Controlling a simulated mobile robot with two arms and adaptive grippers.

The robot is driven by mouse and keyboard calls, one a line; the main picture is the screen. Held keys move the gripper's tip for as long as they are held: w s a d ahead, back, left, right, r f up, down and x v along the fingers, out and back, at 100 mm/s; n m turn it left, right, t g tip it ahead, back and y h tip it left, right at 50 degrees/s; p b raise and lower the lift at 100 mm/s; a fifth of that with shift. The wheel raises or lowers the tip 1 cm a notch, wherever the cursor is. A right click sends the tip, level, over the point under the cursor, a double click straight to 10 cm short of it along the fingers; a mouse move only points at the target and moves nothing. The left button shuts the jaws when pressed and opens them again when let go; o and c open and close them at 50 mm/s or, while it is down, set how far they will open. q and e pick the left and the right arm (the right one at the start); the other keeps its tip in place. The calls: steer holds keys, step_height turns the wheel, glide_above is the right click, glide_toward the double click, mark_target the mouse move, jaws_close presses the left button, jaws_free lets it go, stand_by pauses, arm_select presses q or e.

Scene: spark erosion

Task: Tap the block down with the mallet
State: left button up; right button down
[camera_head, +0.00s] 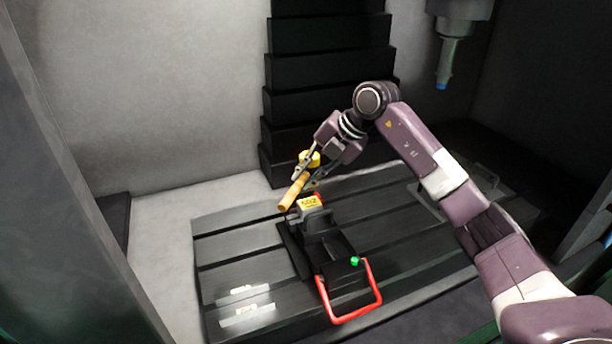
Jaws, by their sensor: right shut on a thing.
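My right gripper (305,177) is shut on the mallet (291,195). The mallet's tan wooden handle slants down to the left from the fingers, and its yellow head shows at the upper end, close to the gripper. The block (309,202) is yellowish with dark markings and sits in the jaws of a dark vise (322,228). The mallet and gripper are just above and to the left of the block. I cannot tell whether the mallet touches it. The block's lower part is hidden by the vise. My left gripper is not in view.
The vise stands on a dark slotted table (235,258), with its red handle (378,298) toward the front. Stepped black covers (328,75) rise behind. A machine spindle (446,62) hangs at upper right. The table is mostly bare left of the vise.

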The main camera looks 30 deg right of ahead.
mark_target(306, 199)
steer(key=shift+w, duration=0.15)
step_height(306, 199, down, 7)
steer(key=b, duration=0.4)
steer(key=shift+f, duration=0.2)
step_height(306, 199, up, 6)
steer(key=p, duration=0.4)
steer(key=shift+f, duration=0.1)
steer(key=shift+f, duration=0.1)
step_height(306, 199, up, 4)
steer(key=p, duration=0.3)
